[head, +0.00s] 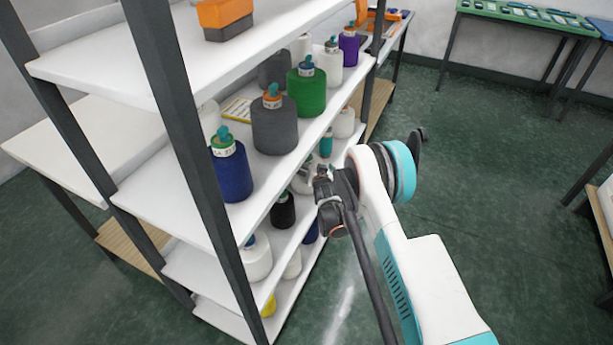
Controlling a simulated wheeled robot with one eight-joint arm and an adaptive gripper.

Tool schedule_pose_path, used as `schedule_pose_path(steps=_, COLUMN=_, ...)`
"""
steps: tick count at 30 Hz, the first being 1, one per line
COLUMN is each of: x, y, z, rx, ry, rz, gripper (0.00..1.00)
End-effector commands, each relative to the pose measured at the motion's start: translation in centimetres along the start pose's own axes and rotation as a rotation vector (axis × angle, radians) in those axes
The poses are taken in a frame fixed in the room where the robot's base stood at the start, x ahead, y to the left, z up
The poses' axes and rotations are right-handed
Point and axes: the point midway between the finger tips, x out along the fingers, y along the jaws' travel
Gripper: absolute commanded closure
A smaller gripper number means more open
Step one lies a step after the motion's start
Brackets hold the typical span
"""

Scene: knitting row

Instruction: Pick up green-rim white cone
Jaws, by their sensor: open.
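My gripper (324,186) is small and dark in the head view, at the front of the shelf rack, level with a lower shelf. It is open, and I see nothing held in it. A white cone (301,182) sits on that shelf just left of the gripper, partly hidden by it and the shelf above. Other white cones stand on the upper shelf (333,62), on the middle shelf at right (344,122) and at lower left (257,258). I cannot tell which white cone has a green rim.
The shelf rack (180,205) holds blue (231,172), grey (275,125), green (307,92) and purple (349,48) cones above, and a black cone (283,210) lower down. Its dark posts and shelf edges are close to my arm. The green floor (490,180) at right is clear.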

Motion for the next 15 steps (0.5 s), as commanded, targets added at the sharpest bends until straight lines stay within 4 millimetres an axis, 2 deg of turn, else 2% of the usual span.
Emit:
schedule_pose_path(steps=1, x=0.9, y=0.1, z=0.2, rx=0.000, ry=0.000, rz=0.000, gripper=0.00)
schedule_pose_path(steps=6, x=3.0, y=0.0, z=0.0, rx=0.001, ry=0.000, rz=0.000, gripper=0.00)
schedule_pose_path(steps=15, x=3.6, y=-0.1, z=-0.3, rx=0.001, ry=0.000, rz=0.000, gripper=0.00)
